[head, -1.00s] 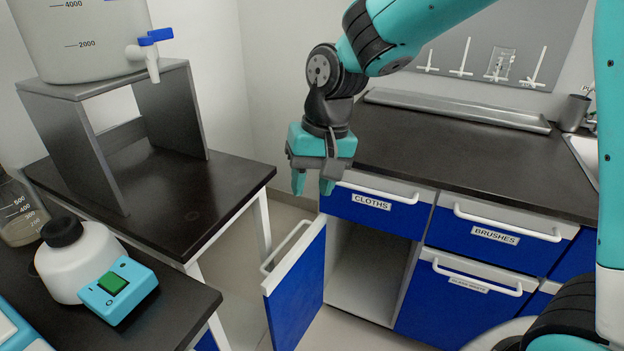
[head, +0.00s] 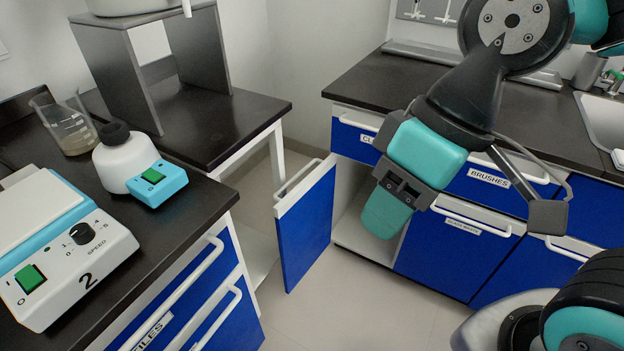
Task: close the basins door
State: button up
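The blue cabinet door (head: 306,228) stands open in the head view, swung out from the cupboard under the right-hand counter. Its white handle (head: 297,180) runs along the top edge. The cupboard opening (head: 350,232) behind it is partly hidden by my gripper. My gripper (head: 388,215) hangs in front of the cupboard, to the right of the open door and apart from it. Its teal fingers point downward and are seen nearly edge-on, so the gap between them does not show.
The blue "BRUSHES" drawer (head: 495,180) and the "GLASS WASTE" front (head: 455,245) are shut. A dark table (head: 205,120) with a stand is left of the door. A bench with a stirrer (head: 60,240) is at left. Floor (head: 340,310) in front is clear.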

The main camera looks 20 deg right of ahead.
aim_at(303, 216)
jog(key=z, duration=0.55)
jog(key=i, duration=1.1)
jog(key=z, duration=0.15)
